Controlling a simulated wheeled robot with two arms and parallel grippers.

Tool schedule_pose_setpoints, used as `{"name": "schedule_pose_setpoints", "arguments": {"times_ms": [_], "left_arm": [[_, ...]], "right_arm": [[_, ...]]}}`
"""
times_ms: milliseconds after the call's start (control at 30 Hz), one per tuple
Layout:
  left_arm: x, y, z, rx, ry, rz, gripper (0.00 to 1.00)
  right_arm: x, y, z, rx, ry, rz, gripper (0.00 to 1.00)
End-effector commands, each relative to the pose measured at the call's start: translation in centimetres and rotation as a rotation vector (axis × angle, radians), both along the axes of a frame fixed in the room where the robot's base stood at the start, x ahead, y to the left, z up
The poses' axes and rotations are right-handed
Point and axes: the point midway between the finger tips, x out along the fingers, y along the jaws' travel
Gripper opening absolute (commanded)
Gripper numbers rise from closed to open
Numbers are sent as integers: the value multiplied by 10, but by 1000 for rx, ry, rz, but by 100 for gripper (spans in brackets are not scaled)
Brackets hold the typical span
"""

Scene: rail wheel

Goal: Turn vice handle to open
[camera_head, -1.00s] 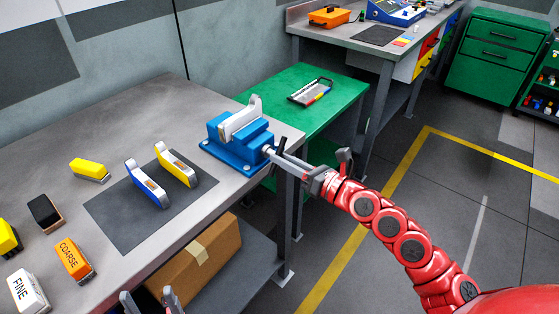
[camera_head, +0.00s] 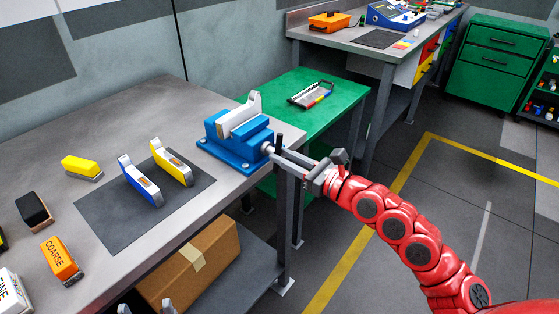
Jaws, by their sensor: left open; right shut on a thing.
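The blue vice (camera_head: 232,141) is fixed near the right end of the grey workbench, with a pale workpiece (camera_head: 239,117) standing upright in its jaws. Its dark handle (camera_head: 279,144) sits at the front end of the screw, close to upright. My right gripper (camera_head: 283,154) reaches in from the right on the red arm and is shut on the handle, which is partly hidden by the fingers. My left gripper (camera_head: 146,309) is open and empty at the bottom edge, with only its fingertips showing in front of the bench.
A dark mat (camera_head: 110,227) holds a blue-sided tool (camera_head: 140,182) and a yellow-sided tool (camera_head: 172,162). Sanding blocks, including an orange one (camera_head: 61,261), lie to the left. A cardboard box (camera_head: 192,264) is on the lower shelf. A green table (camera_head: 290,121) stands behind the vice.

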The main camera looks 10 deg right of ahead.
Motion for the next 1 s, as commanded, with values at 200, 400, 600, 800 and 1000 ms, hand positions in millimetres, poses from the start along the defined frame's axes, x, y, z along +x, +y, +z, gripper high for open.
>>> {"name": "schedule_pose_setpoints", "arguments": {"times_ms": [200,400,600,800,1000], "left_arm": [[0,0,0,0,0,0,73],[0,0,-2,0,0,0,73],[0,0,-14,0,0,0,73],[0,0,-26,0,0,0,73],[0,0,-26,0,0,0,73]], "right_arm": [[0,1,1,-6,-6,1,0],[0,1,0,-10,-10,1,0],[0,1,-1,-57,-49,2,0],[0,1,-2,-118,-94,3,0],[-1,1,0,-140,-109,3,43]]}}
